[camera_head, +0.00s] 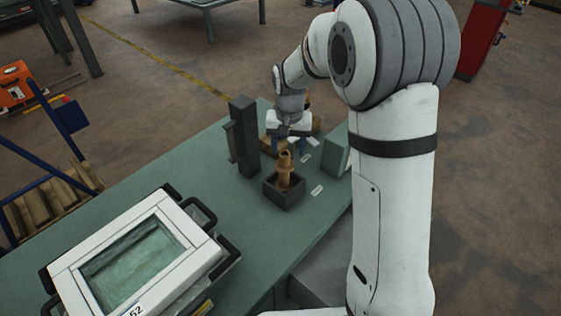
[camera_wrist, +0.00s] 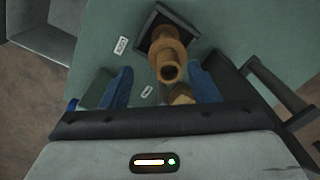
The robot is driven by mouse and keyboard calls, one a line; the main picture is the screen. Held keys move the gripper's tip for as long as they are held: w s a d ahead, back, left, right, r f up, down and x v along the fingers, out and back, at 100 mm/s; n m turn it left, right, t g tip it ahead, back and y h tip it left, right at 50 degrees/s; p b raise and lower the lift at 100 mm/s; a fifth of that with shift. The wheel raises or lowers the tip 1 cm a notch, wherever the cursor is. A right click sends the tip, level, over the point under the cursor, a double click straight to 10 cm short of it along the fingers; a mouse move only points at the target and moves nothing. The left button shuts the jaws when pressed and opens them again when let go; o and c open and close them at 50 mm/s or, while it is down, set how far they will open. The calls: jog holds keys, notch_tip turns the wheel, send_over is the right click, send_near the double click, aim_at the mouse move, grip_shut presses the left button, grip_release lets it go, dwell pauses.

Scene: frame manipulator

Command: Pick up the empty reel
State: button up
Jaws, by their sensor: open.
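A brown, reel-like piece (camera_head: 285,172) stands upright in a small dark square box (camera_head: 284,197) on the green table. In the wrist view the brown piece (camera_wrist: 167,56) shows its round hollow end, with the dark box (camera_wrist: 147,22) around its far end. My gripper (camera_head: 290,145) is over the table, just behind the brown piece. In the wrist view my gripper (camera_wrist: 161,75) has its blue fingers apart, one at each side of the brown piece's near end. Nothing is seen clamped between them. I cannot tell whether either finger touches it.
A dark upright post (camera_head: 244,135) stands close left of my gripper. A green block (camera_head: 336,150) is to the right. Another brown object (camera_wrist: 182,94) lies partly hidden near the right finger. A white framed case (camera_head: 140,258) fills the table's near left. White labels lie flat.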

aim_at(284, 166)
jog(key=shift+w+a+f, duration=0.55)
jog(key=shift+w+f, duration=0.1)
jog(key=shift+f, duration=0.55)
notch_tip(284, 166, down, 7)
jog(key=shift+d+f+p, duration=0.1)
jog(key=shift+p, duration=0.25)
jog(key=c, duration=0.6)
